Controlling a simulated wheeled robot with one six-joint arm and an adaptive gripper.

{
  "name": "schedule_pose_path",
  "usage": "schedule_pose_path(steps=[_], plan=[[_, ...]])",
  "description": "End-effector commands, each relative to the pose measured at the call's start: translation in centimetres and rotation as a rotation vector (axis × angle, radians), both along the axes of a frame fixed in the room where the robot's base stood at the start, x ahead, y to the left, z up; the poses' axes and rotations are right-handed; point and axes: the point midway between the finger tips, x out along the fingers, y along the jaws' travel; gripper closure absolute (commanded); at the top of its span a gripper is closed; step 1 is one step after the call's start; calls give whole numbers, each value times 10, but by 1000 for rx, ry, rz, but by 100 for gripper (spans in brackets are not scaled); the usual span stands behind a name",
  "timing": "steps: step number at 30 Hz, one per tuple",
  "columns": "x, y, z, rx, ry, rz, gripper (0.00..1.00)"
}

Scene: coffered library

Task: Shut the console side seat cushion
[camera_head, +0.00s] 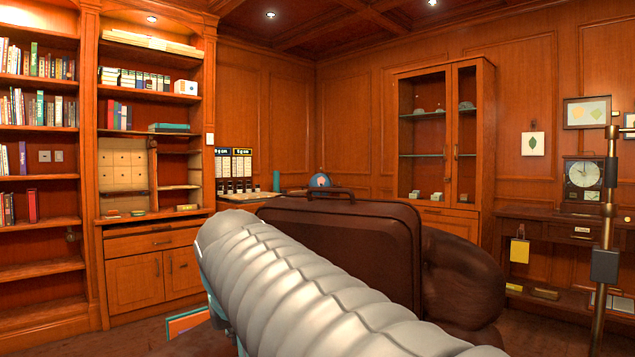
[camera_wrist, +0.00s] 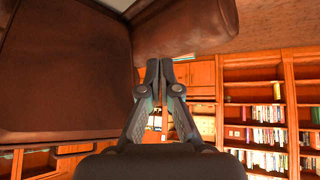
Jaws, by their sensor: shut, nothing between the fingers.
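The seat cushion (camera_head: 345,235) is a brown leather panel with a dark edge and a strap-like handle on top. It stands raised in the middle of the head view, its lower part hidden behind my pale ribbed arm. In the wrist view a large brown leather panel (camera_wrist: 65,70), seemingly the same cushion, fills the upper left. My gripper (camera_wrist: 160,72) is shut and empty, its fingertips beside the panel's right edge and below a rounded leather part (camera_wrist: 185,25). I cannot tell whether they touch. The gripper is not clearly visible in the head view.
A rounded brown leather seat part (camera_head: 460,285) adjoins the cushion on the right. Bookshelves (camera_head: 40,180) line the left, and a glass cabinet (camera_head: 440,140) stands behind. A side table (camera_head: 560,222) and a metal pole (camera_head: 606,210) are at the right. Some floor shows at lower left.

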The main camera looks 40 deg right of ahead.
Motion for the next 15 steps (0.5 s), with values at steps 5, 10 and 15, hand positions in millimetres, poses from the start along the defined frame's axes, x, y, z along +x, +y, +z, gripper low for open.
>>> schedule_pose_path(steps=[5,10,15], plan=[[58,-66,81,-53,-88,-188,100],[97,-131,146,-101,-183,-368,100],[122,-199,200,-147,-287,-556,100]])
